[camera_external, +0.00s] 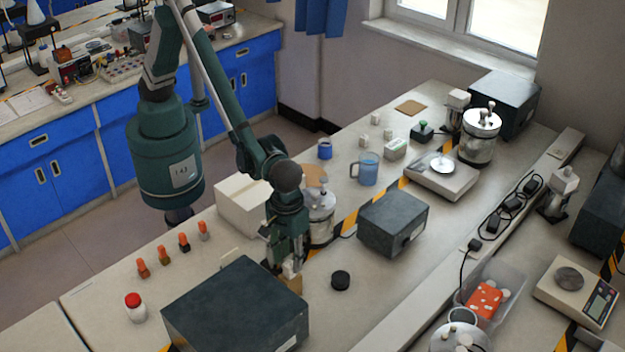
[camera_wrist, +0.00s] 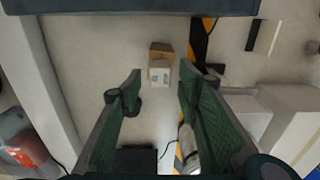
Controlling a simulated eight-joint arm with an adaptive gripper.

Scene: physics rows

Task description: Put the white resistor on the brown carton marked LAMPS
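A small white block (camera_external: 290,268), which looks like the white resistor, sits at the top of a small brown carton (camera_external: 294,284) in the external view. In the wrist view the white block (camera_wrist: 160,71) overlaps the near side of the brown carton (camera_wrist: 161,49). The carton's marking cannot be read. My gripper (camera_wrist: 160,82) is open, with the white block showing in the gap beyond its fingertips and clear space on either side. In the external view my gripper (camera_external: 284,262) is right above the block and carton and partly hides them.
A large dark box (camera_external: 238,305) stands close in front of the carton, and another dark box (camera_external: 392,223) stands to the right. A black round lid (camera_external: 340,280) lies beside the carton. A white box (camera_external: 243,204) and a metal canister (camera_external: 320,220) stand behind my gripper.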

